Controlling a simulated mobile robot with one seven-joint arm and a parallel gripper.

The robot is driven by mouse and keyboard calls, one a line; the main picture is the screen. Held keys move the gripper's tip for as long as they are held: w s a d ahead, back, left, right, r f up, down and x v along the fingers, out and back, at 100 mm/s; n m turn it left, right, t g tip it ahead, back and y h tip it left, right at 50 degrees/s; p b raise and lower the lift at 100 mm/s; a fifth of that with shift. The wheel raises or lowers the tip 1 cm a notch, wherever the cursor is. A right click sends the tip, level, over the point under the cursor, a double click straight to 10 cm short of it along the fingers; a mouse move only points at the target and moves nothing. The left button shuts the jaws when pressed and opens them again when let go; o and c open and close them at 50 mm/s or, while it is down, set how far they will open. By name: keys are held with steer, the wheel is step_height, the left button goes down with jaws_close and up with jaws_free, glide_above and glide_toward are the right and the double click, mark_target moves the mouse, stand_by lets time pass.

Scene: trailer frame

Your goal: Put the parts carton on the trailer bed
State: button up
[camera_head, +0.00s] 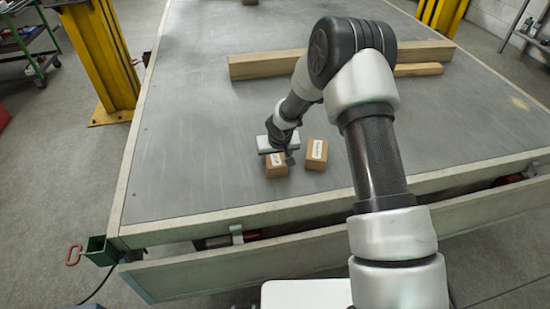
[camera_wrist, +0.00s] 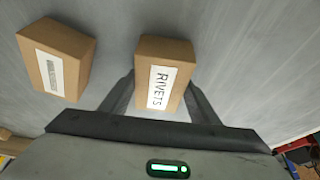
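Two small brown cartons with white labels are on the grey trailer bed (camera_head: 200,120). The carton labelled RIVETS (camera_wrist: 164,80) is between the two fingers of my gripper (camera_wrist: 160,85). In the head view this carton (camera_head: 277,168) is directly below my gripper (camera_head: 277,155), partly hidden by it. The fingers run along both sides of it; I cannot tell whether they press on it or whether it is lifted. The other carton (camera_head: 316,155) stands just to the right; in the wrist view it is at upper left (camera_wrist: 57,58), its label unreadable.
Long wooden beams (camera_head: 270,66) lie across the bed behind the cartons. A small block (camera_head: 250,2) is at the far edge. Yellow posts (camera_head: 103,50) stand beside the trailer. The left part of the bed is clear.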

steer(key=o, duration=0.3)
